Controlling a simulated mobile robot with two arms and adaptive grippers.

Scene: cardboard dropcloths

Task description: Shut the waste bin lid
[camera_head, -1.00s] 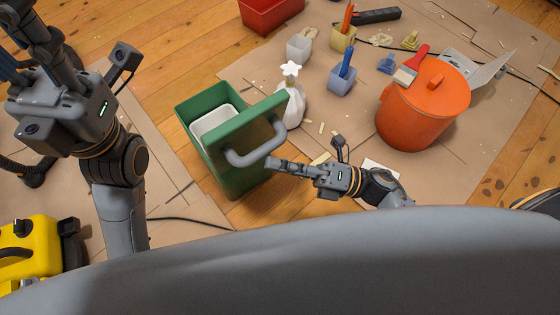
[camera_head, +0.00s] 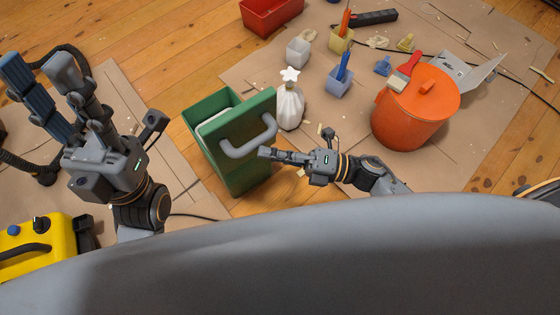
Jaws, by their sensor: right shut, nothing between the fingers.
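The green waste bin (camera_head: 242,178) stands left of centre on the dropcloth's edge. Its lid (camera_head: 238,115), a green panel with a grey handle (camera_head: 248,146), is tilted open at the near side. A strip of the white inner liner (camera_head: 212,117) shows behind it. My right gripper (camera_head: 264,153) is shut and empty, its fingertips beside the handle; I cannot tell whether they touch the lid. My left gripper (camera_head: 38,65) is open and empty at the far left, away from the bin.
An orange bucket (camera_head: 408,120) with a lid stands further right. Small cups and tools lie at the back, near a red tray (camera_head: 270,15). A yellow case (camera_head: 35,245) is at lower left.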

